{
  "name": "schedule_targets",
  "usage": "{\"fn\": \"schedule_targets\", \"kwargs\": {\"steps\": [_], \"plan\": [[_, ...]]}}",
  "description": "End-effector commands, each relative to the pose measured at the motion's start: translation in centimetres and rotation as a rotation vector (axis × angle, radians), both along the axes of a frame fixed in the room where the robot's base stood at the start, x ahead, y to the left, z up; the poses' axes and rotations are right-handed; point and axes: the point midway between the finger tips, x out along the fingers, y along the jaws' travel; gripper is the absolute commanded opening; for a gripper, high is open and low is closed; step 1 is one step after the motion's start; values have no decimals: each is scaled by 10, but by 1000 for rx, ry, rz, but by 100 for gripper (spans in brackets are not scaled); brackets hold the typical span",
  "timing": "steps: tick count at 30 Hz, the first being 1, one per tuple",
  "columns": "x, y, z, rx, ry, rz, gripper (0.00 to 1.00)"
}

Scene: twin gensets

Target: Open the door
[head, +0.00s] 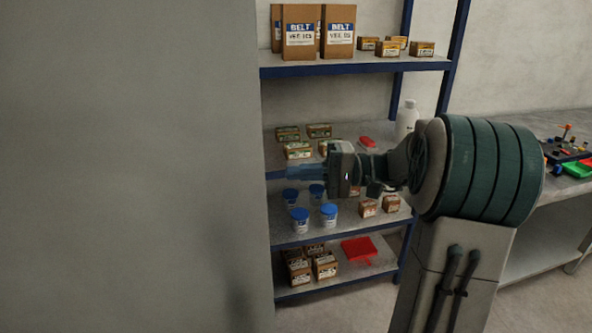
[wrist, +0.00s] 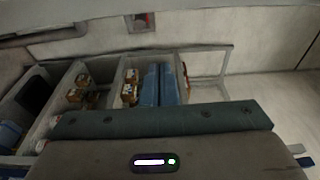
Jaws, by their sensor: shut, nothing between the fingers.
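A plain grey upright surface (head: 130,165) fills the left of the head view. No handle, hinge or seam shows on it, so I cannot tell whether it is the door or a wall. No other door can be made out in either view. My gripper (head: 293,172) points left in front of the shelving, with its bluish fingertips close to the grey surface's right edge in the picture. I cannot tell whether they touch it. The gripper is shut and empty. In the wrist view, parts of my own arm hide much of the lower half.
A blue-framed shelf rack (head: 355,68) stands behind my gripper, with belt boxes (head: 300,32), blue-lidded tubs (head: 301,220) and a red item (head: 360,250). A workbench (head: 565,185) stands at the right. The wrist view shows an open compartmented unit (wrist: 115,75) holding small boxes.

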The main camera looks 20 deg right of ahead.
Motion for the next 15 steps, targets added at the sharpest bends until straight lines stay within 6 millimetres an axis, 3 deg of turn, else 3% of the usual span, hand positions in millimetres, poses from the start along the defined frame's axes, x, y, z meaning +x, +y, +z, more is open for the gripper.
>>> {"fn": "schedule_targets", "kwargs": {"steps": [10, 15], "plan": [[14, 76, 3, -1, 5, 8, 0], [-8, 73, 2, -2, 5, -1, 0]]}}
